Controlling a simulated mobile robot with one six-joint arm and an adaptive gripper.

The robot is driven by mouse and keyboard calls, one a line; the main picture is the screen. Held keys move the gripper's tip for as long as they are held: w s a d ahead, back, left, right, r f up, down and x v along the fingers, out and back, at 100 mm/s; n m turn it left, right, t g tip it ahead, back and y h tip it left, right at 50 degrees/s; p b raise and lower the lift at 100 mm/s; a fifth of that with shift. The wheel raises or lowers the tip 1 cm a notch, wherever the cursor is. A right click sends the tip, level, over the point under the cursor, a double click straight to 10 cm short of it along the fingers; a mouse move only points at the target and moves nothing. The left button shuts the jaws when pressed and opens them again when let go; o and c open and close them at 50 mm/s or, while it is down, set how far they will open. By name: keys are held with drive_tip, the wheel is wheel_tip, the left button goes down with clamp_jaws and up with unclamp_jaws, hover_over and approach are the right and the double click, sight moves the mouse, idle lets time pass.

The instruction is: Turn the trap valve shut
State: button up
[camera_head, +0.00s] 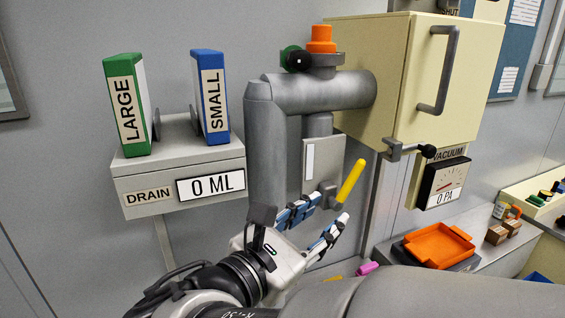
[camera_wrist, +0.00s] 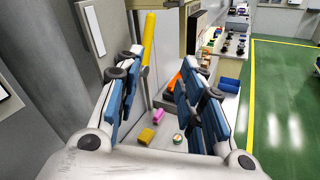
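A yellow lever handle (camera_head: 351,180) sticks out beside a grey plate on the thick grey pipe (camera_head: 268,150), tilted up to the right. I take it for the trap valve's handle, though no label names it. My gripper (camera_head: 334,207) is just below and beside the lever, with its blue-padded fingers apart. In the wrist view my gripper (camera_wrist: 163,58) is open and empty. The yellow lever (camera_wrist: 149,40) shows between the fingers, close to the left one. I cannot tell whether they touch. The lever's pivot is partly hidden.
A cream cabinet (camera_head: 375,75) with a grey handle and a vacuum gauge (camera_head: 442,184) reading 0 PA stand right of the pipe. A drain box (camera_head: 180,160) reading 0 ML is at left. An orange tray (camera_head: 438,243) lies lower right. Pink (camera_wrist: 158,116) and yellow (camera_wrist: 146,136) pieces lie below.

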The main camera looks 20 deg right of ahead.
sight(354, 173)
drive_tip(key=shift+n+t, duration=0.4)
drive_tip(key=x, duration=0.5)
drive_tip(key=r+b+x, duration=0.1)
drive_tip(key=x, duration=1.1)
drive_tip(key=shift+w+a+r, duration=0.25)
drive_tip(key=shift+w+r, duration=0.05)
drive_tip(key=shift+w, duration=0.1)
drive_tip(key=shift+c, duration=0.5)
clamp_jaws()
